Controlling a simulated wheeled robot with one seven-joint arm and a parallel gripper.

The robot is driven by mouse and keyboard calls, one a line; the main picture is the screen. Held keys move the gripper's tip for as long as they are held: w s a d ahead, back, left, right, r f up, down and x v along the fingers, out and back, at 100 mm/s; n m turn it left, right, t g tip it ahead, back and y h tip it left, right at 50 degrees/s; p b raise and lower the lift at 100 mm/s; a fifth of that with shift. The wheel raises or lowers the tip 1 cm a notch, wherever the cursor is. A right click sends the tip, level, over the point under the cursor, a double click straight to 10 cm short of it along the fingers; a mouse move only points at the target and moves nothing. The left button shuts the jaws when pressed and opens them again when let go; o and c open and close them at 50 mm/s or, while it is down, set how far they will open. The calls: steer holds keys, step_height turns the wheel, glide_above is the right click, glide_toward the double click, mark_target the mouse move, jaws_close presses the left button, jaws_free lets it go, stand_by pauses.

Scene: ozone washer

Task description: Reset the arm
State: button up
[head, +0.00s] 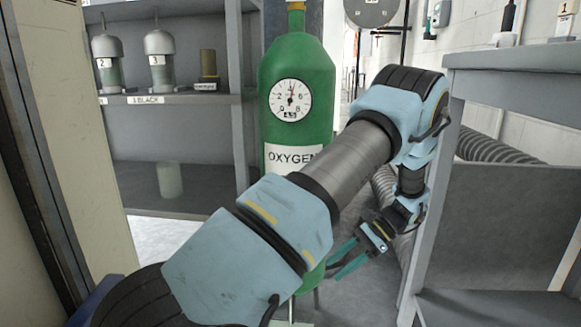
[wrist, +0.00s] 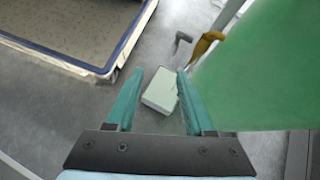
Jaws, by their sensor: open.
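My arm reaches across the head view, in front of a green oxygen cylinder with a round gauge. My gripper (head: 343,262) hangs low, to the right of the cylinder's lower part. In the wrist view my gripper (wrist: 157,95) points down at the floor. Its two teal fingers are apart with nothing held between them. A pale green box-shaped object (wrist: 160,91) lies on the floor below and shows between the fingers. The green cylinder (head: 297,75) also fills the right side of the wrist view (wrist: 265,75).
A grey shelf (head: 190,99) with numbered canisters (head: 160,60) stands at the left. A grey bench (head: 510,55) stands close at the right, with a ribbed hose (head: 490,147) behind its leg. In the wrist view, a wheeled, framed flat thing (wrist: 75,30) is at the upper left.

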steer(key=s+a+r+n+t+h, duration=0.2)
steer(key=s+a+r+n+h, duration=0.4)
steer(key=a, duration=0.4)
steer(key=s+a+r+n+t+h, duration=0.2)
steer(key=s+a+r+n+h, duration=0.15)
steer(key=a+r+n, duration=0.45)
step_height(320, 180, up, 41)
steer(key=a+p, duration=0.1)
steer(key=p, duration=3.9)
steer(key=shift+w+m+h+p, duration=0.3)
steer(key=shift+m+h, duration=0.1)
steer(key=shift+h, duration=0.05)
